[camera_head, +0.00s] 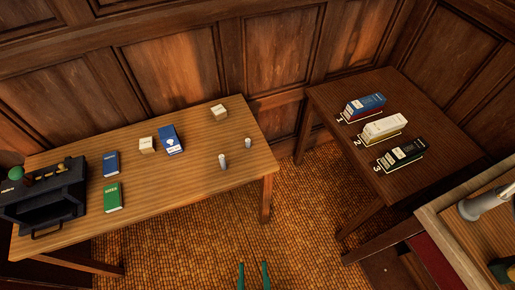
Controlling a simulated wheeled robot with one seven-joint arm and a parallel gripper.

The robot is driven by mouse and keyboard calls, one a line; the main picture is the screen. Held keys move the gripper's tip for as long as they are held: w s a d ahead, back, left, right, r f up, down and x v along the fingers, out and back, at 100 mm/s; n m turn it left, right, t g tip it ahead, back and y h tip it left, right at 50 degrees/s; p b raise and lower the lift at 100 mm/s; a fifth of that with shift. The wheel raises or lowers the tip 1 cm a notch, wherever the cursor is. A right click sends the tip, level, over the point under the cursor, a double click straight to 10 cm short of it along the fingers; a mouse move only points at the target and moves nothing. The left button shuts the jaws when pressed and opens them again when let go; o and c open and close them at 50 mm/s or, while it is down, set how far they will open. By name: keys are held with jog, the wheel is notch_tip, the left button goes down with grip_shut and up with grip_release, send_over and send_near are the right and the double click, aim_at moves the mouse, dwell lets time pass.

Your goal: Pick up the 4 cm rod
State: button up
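Two small pale upright cylinders stand near the right end of the long wooden table (198,185). The left cylinder (222,161) looks a little taller than the right cylinder (248,143). I cannot tell which is the 4 cm rod; no length marking is readable. My gripper (254,276) shows at the bottom centre as two green fingers, spread apart with nothing visible between them. It is in front of the table, over the tiled floor, well away from both cylinders.
The table also bears a white block (147,145), another white block (218,113), a blue box (170,140), a blue book (111,163), a green book (113,197) and a black machine (42,200). A dark table (432,117) at right holds three cartons.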

jog(key=w+f, duration=0.5)
jog(key=w, duration=0.4)
jog(key=g, duration=0.2)
send_near(248, 144)
jog(key=shift+d+n+y, duration=0.15)
jog(key=shift+n+y, duration=0.15)
jog(key=shift+y, duration=0.1)
jog(key=shift+w, duration=0.35)
jog(key=x, duration=1)
jog(key=shift+w+d+f, duration=0.1)
jog(key=shift+w+d, duration=0.05)
jog(key=shift+w, duration=0.05)
grip_shut()
